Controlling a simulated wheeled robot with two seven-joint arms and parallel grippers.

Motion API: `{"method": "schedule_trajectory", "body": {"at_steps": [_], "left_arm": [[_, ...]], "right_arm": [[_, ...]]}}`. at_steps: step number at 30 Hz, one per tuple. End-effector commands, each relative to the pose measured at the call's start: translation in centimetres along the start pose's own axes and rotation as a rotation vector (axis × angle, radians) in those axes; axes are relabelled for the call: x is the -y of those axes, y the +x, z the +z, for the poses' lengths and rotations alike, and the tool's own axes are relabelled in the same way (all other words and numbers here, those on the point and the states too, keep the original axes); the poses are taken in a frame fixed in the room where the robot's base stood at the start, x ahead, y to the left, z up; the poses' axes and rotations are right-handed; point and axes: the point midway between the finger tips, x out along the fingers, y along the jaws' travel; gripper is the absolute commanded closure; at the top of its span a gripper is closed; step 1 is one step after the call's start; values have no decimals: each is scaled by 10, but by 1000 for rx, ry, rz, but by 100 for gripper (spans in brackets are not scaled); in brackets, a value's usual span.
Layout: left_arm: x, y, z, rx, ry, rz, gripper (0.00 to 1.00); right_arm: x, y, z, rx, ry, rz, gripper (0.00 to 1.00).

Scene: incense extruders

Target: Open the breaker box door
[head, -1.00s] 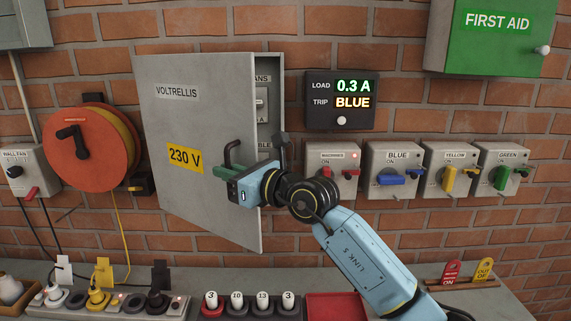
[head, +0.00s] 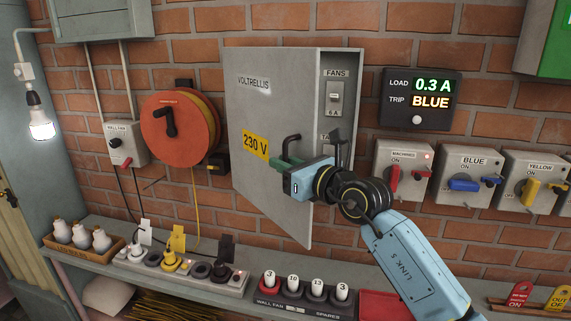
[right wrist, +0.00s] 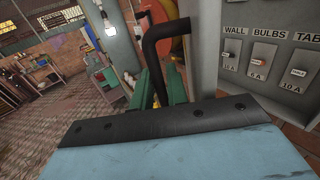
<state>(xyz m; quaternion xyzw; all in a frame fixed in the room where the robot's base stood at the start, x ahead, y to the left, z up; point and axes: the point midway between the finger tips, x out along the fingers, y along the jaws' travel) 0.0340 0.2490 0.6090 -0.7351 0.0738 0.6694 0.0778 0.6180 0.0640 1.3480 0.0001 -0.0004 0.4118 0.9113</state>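The grey breaker box door (head: 278,108), marked VOLTRELLIS and 230 V, stands partly open, swung out toward the left. The door's black handle (head: 288,146) lies at my right gripper (head: 280,170), whose green fingers are partly hidden by the gripper body. In the right wrist view, the handle (right wrist: 158,40) passes between the green fingers (right wrist: 158,85), which look closed on it. That view also shows the inner panel (right wrist: 270,65) with several labelled breakers. My left gripper is not in view.
A red-orange cable reel (head: 172,128) and a wall fan switch (head: 125,143) are left of the door. Red, blue and yellow switch boxes (head: 468,175) are to the right. A shelf below holds a socket strip (head: 190,270) and spare fuses (head: 305,290).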

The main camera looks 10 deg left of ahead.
Motion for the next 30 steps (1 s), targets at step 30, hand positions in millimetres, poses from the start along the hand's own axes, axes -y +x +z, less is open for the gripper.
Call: {"method": "schedule_trajectory", "body": {"at_steps": [30], "left_arm": [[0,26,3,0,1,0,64]], "right_arm": [[1,-126,-2,-1,0,0,84]]}}
